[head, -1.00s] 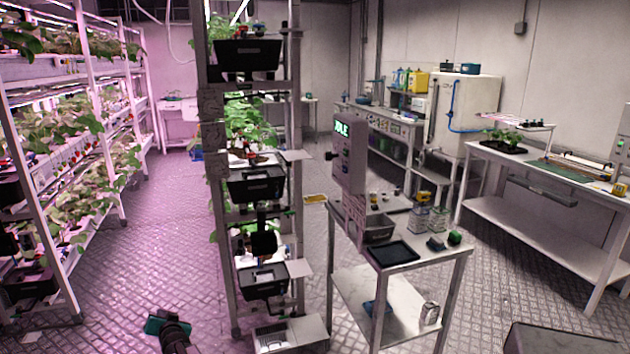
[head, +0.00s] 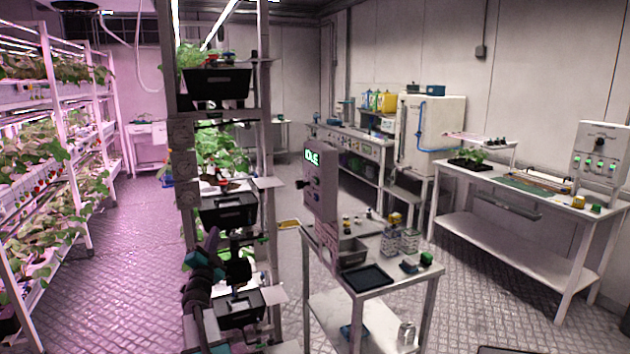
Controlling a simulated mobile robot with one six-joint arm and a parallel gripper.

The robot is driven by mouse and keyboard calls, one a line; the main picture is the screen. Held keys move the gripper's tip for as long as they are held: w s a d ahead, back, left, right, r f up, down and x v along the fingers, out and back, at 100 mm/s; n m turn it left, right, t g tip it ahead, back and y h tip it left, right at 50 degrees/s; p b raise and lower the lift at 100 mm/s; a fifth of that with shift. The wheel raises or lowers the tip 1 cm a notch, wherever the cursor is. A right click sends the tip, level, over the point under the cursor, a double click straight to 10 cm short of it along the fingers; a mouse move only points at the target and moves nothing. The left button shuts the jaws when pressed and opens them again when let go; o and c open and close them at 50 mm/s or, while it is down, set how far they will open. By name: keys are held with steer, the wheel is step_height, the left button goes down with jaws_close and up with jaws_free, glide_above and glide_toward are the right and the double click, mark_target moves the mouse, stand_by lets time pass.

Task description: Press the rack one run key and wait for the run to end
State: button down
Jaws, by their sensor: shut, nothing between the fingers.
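A tall pale control box (head: 320,185) stands on the near bench in the head view. Its lit green display (head: 312,156) reads "IDLE". Small dark knobs or keys (head: 312,182) sit on its face below the display; their labels are too small to read, so I cannot tell which is the run key. My gripper (head: 211,243) is raised at the end of my dark arm, in front of the lower part of the plant rack (head: 265,160) and left of the box, apart from it. It is shut and empty; its fingertips are hard to make out against the rack.
The near bench (head: 400,282) holds a black tray (head: 368,278) and small containers. Black bins (head: 218,86) hang on the rack. A second panel (head: 600,155) with green lights stands on the right bench. Plant shelves line the left. The floor (head: 135,260) between is clear.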

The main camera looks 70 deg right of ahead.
mark_target(316, 181)
steer(key=s+d+r+m+g+h, duration=0.1)
steer(key=s+d+r+m+g, duration=0.2)
steer(key=s+r+m+g, duration=0.3)
steer(key=s+d+r+m+g+h+p, duration=0.1)
steer(key=s+d+r+m+g, duration=0.2)
steer(key=s, duration=1.1)
step_height(316, 181, up, 7)
steer(key=m+g, duration=0.3)
steer(key=g, duration=0.2)
steer(key=shift+s+d+h, duration=0.15)
steer(key=shift+d+h, duration=0.05)
steer(key=shift+h, duration=0.2)
steer(key=shift+s+d+f+p, duration=0.1)
steer(key=shift+p, duration=0.2)
steer(key=shift+s+d, duration=1.35)
steer(key=shift+s, duration=0.3)
steer(key=shift+s+d, duration=1.35)
steer(key=shift+s, duration=0.3)
